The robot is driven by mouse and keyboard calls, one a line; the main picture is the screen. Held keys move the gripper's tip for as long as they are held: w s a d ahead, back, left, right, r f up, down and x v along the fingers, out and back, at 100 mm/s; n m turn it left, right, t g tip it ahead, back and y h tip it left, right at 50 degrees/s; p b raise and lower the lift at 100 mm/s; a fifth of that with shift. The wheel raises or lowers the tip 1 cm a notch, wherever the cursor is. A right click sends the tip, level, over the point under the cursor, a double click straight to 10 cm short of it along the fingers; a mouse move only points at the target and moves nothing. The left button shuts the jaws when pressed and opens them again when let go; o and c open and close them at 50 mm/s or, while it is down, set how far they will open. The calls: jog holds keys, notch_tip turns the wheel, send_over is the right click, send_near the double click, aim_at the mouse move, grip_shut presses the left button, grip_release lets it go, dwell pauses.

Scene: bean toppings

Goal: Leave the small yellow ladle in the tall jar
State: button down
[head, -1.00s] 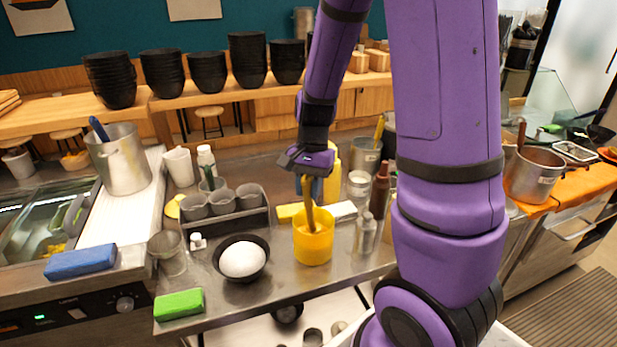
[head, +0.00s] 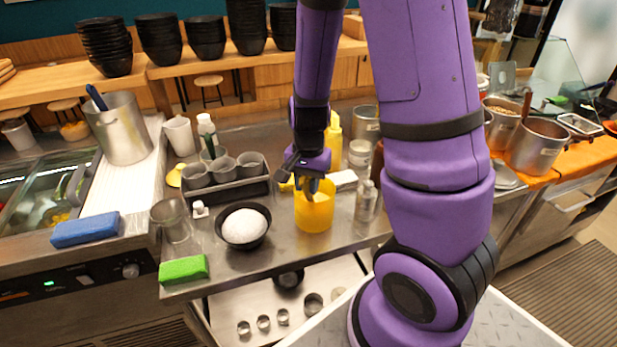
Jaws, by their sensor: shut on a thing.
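A yellow cylindrical jar (head: 314,213) stands upright on the steel counter near its front edge. My gripper (head: 311,188) points down at the jar's mouth, its fingertips at or just inside the rim. It is shut on the yellow ladle, whose handle I can hardly make out now. The ladle's lower part is hidden by the jar wall and the fingers. I cannot tell whether it touches the jar's bottom.
Left of the jar are a black bowl with a white mound (head: 244,225), a grey rack of cups (head: 226,185) and a clear glass (head: 172,222). A clear shaker (head: 366,202) stands close on the right. A yellow bottle (head: 334,140) stands behind.

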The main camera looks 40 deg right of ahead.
jog(key=c, duration=0.8)
grip_release()
jog(key=shift+c, duration=0.2)
notch_tip(320, 180, up, 11)
jog(key=shift+d+f, duration=0.15)
jog(key=shift+w, duration=0.1)
